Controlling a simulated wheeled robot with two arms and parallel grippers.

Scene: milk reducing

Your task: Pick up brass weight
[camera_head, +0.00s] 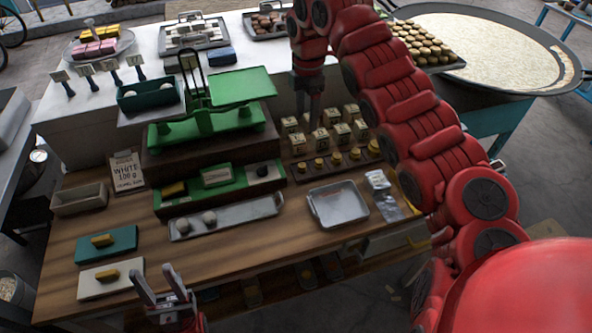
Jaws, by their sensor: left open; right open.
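Several small brass weights (319,164) stand in a row, graded in size, in a dark wooden holder (345,168) at the back right of the wooden table. My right gripper (316,122) points down among the pale blocks (342,134) just behind that row. Its fingers are dark and small here, and I cannot tell whether they touch anything. It appears to hold nothing. My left gripper (160,285) is open and empty, upright at the front edge of the table. A green balance scale (240,88) stands on a dark base left of the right gripper.
A metal tray (338,203) and a long tray with two pale balls (208,217) lie in front. Teal and white boards (108,243) with yellow pieces lie front left. A card (128,172) reads "WHITE 100 g". A large round pan (490,50) stands back right. Bare wood shows at the front.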

